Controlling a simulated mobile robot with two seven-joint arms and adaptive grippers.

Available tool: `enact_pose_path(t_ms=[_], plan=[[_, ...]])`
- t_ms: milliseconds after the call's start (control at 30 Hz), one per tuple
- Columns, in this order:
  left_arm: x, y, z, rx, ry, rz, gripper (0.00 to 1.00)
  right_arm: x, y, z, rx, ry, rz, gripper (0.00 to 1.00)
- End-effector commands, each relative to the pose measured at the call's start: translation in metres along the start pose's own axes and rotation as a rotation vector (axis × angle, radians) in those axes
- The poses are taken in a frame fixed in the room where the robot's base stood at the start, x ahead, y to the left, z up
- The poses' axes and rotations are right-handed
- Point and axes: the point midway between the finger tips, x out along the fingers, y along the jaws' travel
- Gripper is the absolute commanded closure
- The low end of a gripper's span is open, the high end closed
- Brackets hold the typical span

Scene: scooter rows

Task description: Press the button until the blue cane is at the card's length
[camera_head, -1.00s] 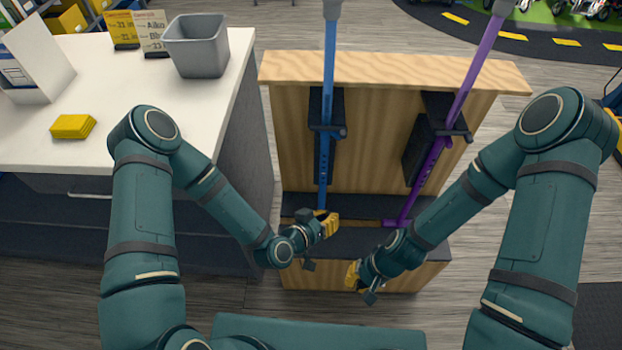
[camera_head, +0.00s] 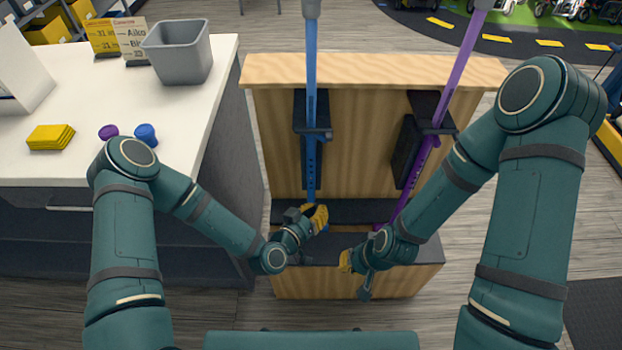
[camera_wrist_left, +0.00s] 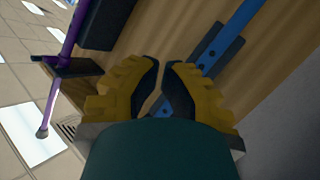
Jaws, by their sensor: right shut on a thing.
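The blue cane (camera_head: 311,105) stands upright against the wooden stand, grey tip up, with a row of holes low on its shaft. My left gripper (camera_head: 317,218) is at its lower end. In the left wrist view its yellow fingers (camera_wrist_left: 160,92) are a little apart, with the blue cane (camera_wrist_left: 238,20) passing behind them; I cannot tell whether they touch. The button is not distinguishable. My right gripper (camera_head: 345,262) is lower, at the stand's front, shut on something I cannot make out. A yellow card (camera_head: 103,38) and a white card (camera_head: 131,45) stand on the counter.
The wooden stand (camera_head: 360,70) also carries a purple cane (camera_head: 450,85), leaning right. The white counter (camera_head: 60,105) at left holds a grey bin (camera_head: 180,55), yellow pads (camera_head: 50,137), a purple knob (camera_head: 108,132) and a blue knob (camera_head: 146,135).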

Motion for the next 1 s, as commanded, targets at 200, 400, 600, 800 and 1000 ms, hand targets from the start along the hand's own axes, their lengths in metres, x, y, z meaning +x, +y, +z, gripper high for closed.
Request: enact_pose_path(t_ms=[200,400,600,800,1000], plan=[[0.025,-0.013,-0.013,0.001,0.002,0.000,1.00,0.002,0.001,0.000,0.000,0.000,0.000,1.00],[0.042,-0.023,-0.021,0.002,0.001,0.001,1.00,0.008,0.003,-0.001,0.000,0.003,0.000,1.00],[0.051,-0.027,-0.027,0.000,0.000,0.000,1.00,0.011,0.004,-0.001,0.000,0.005,0.000,1.00],[0.052,-0.028,-0.028,-0.001,0.000,0.000,1.00,0.011,0.004,-0.001,-0.001,0.005,0.000,1.00],[0.052,-0.028,-0.028,-0.001,0.000,0.000,1.00,0.011,0.004,-0.001,-0.001,0.005,0.000,1.00]])
